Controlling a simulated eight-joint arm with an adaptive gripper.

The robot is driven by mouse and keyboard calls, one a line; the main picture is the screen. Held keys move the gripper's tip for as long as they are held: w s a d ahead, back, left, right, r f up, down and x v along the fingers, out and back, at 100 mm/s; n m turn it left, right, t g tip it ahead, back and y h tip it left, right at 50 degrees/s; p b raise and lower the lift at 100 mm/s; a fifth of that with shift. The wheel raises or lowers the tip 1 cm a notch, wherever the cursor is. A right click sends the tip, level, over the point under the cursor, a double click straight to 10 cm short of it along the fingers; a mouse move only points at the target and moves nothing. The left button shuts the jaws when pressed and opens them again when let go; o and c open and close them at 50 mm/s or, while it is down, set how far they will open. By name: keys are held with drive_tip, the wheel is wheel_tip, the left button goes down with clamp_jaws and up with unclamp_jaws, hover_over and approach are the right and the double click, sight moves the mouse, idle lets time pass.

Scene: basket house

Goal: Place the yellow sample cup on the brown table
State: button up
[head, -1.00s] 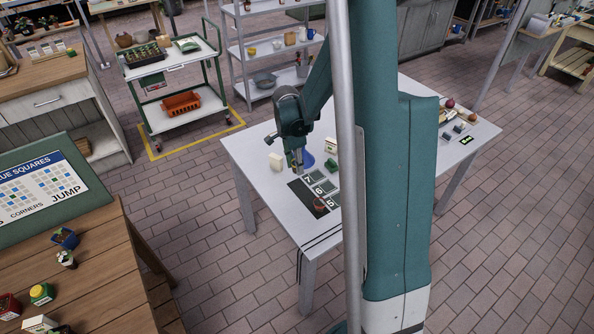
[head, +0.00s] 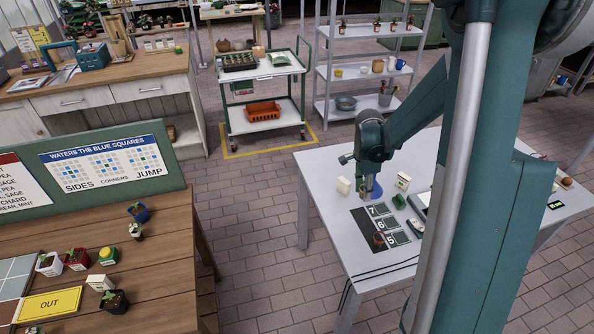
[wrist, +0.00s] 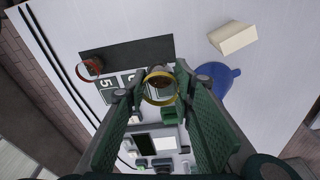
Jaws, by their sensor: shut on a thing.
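The yellow sample cup (wrist: 160,97) shows as a yellow-rimmed cup with dark contents, between the two green fingers in the wrist view. My gripper (wrist: 157,86) is shut on it, above the pale grey table (head: 322,196). In the head view my gripper (head: 368,189) hangs over that table near a blue dish; the cup is too small to make out there. The brown table (head: 165,245) is a plank-topped wooden table at the left front of the head view, well apart from my gripper.
The brown table holds several small potted plants, a yellow OUT card (head: 52,304) and a green sign board (head: 110,165). A red-rimmed cup (wrist: 91,67), a cream block (wrist: 233,37) and the blue dish (wrist: 217,82) are on the grey table. Floor separates the tables.

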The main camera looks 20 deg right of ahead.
idle(0.4)
drive_tip(key=w+a+n, duration=0.3)
drive_tip(key=w+a, duration=0.1)
drive_tip(key=a, duration=1)
drive_tip(key=w+a+n+t, duration=0.1)
drive_tip(key=w+a+n, duration=0.3)
drive_tip(key=a, duration=1)
drive_tip(key=w+a+n, duration=0.2)
drive_tip(key=w+a, duration=0.3)
drive_tip(key=a, duration=0.9)
drive_tip(key=s+a+n, duration=0.3)
drive_tip(key=s+a, duration=0.1)
drive_tip(key=a, duration=1)
drive_tip(key=s+a+n, duration=0.3)
drive_tip(key=s+a, duration=0.2)
drive_tip(key=a, duration=0.9)
drive_tip(key=s+a+n+y+p, duration=0.1)
drive_tip(key=s+a+n, duration=0.2)
drive_tip(key=a, duration=1.2)
drive_tip(key=shift+s+t, duration=0.3)
drive_tip(key=shift+s, duration=0.5)
drive_tip(key=shift+f, duration=3.1)
